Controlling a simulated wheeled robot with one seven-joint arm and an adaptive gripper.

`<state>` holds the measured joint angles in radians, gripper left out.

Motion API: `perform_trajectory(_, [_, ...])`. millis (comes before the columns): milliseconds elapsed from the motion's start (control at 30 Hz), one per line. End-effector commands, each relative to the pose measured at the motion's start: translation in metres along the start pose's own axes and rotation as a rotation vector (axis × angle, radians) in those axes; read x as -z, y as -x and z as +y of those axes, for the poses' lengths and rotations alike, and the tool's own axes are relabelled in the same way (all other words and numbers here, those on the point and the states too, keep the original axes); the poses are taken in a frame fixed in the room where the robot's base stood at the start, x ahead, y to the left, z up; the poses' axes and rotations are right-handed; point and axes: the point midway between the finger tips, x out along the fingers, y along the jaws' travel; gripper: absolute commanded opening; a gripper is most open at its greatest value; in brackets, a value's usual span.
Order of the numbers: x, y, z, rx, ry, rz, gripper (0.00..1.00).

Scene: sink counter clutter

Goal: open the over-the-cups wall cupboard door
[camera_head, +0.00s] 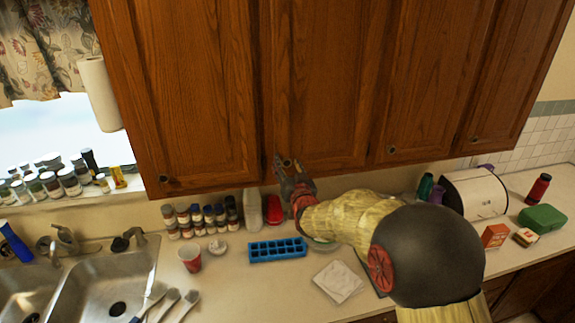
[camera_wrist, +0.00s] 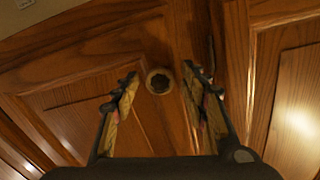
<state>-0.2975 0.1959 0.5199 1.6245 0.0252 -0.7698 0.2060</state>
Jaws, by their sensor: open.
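The wooden wall cupboard has several doors side by side, and all look shut. The door (camera_head: 318,75) at my gripper is the second from the left in the head view. My gripper (camera_head: 287,163) is at its lower left corner and hides its knob there. In the wrist view a round dark-centred knob (camera_wrist: 158,81) shows between the two spread fingers of my gripper (camera_wrist: 160,76). The fingers are open, one on each side of the knob. I cannot tell whether they touch it or the door.
Other knobs show on the left door (camera_head: 164,180) and a right door (camera_head: 391,149). Below are a red cup (camera_head: 190,258), several spice jars (camera_head: 200,218), a blue ice tray (camera_head: 277,250) and a bread bin (camera_head: 476,193). The sink (camera_head: 110,285) is at left.

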Motion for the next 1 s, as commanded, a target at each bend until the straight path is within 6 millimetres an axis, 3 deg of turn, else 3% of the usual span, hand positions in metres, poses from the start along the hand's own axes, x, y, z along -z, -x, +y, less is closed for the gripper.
perform_trajectory(67, [-0.0001, 0.0001, 0.0000, 0.000, 0.000, 0.000, 0.44])
perform_trajectory(833, [-0.0001, 0.0003, 0.0000, 0.000, 0.000, 0.000, 0.00])
perform_trajectory(1000, [-0.0001, 0.0003, 0.0000, 0.000, 0.000, 0.000, 0.00])
